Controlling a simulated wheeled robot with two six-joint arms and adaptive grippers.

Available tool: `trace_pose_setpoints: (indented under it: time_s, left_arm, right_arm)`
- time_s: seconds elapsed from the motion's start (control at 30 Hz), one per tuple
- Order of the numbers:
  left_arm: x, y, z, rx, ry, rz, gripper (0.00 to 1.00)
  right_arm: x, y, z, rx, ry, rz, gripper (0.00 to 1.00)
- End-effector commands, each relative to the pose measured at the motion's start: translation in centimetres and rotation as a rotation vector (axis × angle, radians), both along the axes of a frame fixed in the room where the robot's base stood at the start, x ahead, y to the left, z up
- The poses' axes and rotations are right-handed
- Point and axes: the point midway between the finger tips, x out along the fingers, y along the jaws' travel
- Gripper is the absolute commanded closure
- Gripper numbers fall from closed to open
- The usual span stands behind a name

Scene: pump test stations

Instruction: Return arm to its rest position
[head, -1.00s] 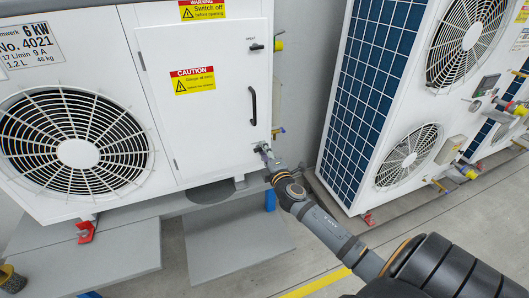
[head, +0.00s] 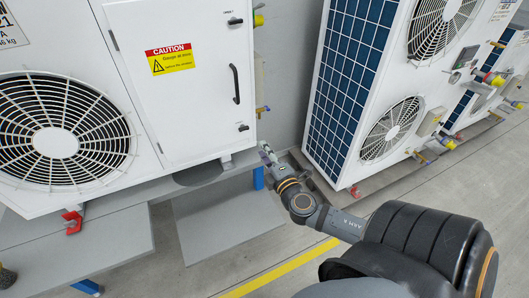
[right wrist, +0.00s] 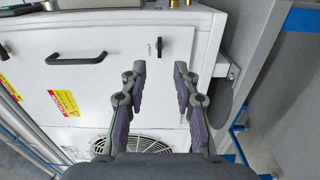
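My right arm comes in from the lower right in the head view. Its gripper (head: 267,154) is by the lower right corner of the white pump unit (head: 185,90), small and partly hidden by my own wrist. In the right wrist view the right gripper (right wrist: 159,72) is open, with its two purple-padded fingers apart and nothing between them. Behind the fingers are the unit's white door (right wrist: 110,95) and a small black latch (right wrist: 158,47). I cannot see contact with the unit. My left gripper is not in view.
A second unit with a blue grille (head: 345,75) stands to the right, its valves sticking out. The floor by the yellow line (head: 275,272) is clear.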

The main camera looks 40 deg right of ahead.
Motion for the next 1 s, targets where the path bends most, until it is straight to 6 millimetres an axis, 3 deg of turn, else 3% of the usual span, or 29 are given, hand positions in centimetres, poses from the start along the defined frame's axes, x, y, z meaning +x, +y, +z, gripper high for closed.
trace_pose_setpoints:
  time_s: [0.43, 0.57, 0.67, 0.77, 0.9, 1.0]
  left_arm:
    - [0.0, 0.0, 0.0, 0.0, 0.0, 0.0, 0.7]
    - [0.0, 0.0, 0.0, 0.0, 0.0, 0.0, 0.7]
    - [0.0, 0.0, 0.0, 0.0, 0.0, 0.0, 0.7]
    - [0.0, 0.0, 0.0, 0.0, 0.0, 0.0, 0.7]
    - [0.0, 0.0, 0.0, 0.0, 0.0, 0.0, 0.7]
    - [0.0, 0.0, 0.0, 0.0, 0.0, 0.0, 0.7]
  right_arm:
    - [0.0, 0.0, 0.0, 0.0, 0.0, 0.0, 0.7]
    - [0.0, -1.3, -2.4, 0.032, 0.044, -0.031, 0.7]
    - [-0.6, -3.9, -8.3, 0.12, 0.148, -0.107, 0.7]
    - [-2.6, -6.7, -16.6, 0.257, 0.285, -0.213, 0.7]
    - [-7.6, -8.2, -28.0, 0.479, 0.467, -0.368, 0.7]
    - [-12.4, -7.4, -35.7, 0.65, 0.583, -0.483, 0.7]
